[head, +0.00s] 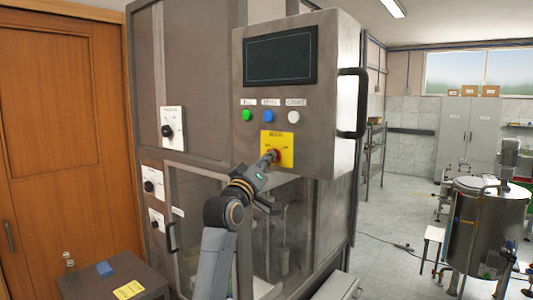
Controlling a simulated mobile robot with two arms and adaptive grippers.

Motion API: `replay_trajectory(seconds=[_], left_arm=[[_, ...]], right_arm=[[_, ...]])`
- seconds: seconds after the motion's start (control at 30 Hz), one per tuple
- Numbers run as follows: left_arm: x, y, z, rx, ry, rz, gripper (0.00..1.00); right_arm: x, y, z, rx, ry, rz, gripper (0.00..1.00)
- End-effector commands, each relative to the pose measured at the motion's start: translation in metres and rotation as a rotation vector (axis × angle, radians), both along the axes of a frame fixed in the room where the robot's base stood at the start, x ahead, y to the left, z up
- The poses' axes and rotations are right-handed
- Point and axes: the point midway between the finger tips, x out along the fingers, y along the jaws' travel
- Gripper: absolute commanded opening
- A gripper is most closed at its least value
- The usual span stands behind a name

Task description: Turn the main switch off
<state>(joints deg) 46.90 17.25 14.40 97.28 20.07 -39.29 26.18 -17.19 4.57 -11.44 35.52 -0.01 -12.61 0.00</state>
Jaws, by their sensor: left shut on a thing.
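The main switch (275,155) is a red knob on a yellow plate (287,160), low on the front of the grey control panel (320,160). My left gripper (268,159) reaches up to it from below and is shut on the red knob. The gripper and wrist cover part of the knob and the plate's lower left, so I cannot tell which way the knob points. My right gripper is not in view.
A dark screen (280,57) and green (247,115), blue (268,115) and white (294,117) buttons sit above the switch. A black handle (353,103) sticks out at the panel's right. A small cabinet (115,275) stands at lower left.

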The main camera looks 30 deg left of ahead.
Motion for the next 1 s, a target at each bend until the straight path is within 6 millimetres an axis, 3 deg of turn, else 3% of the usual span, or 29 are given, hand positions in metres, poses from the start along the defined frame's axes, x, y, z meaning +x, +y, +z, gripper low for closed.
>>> replay_trajectory(seconds=[0.3,0.93,0.97,1.0], left_arm=[[0.0,-0.001,0.003,-0.154,0.011,-0.001,0.0],[0.0,-0.001,0.001,-0.197,0.014,-0.001,0.0],[0.0,-0.001,0.001,-0.197,0.014,-0.001,0.16],[0.0,-0.001,0.001,-0.197,0.014,-0.001,0.24]], right_arm=[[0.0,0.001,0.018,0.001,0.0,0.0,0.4],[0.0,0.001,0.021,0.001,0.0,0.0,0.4],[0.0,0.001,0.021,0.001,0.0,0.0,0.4],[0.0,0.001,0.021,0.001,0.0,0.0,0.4]])
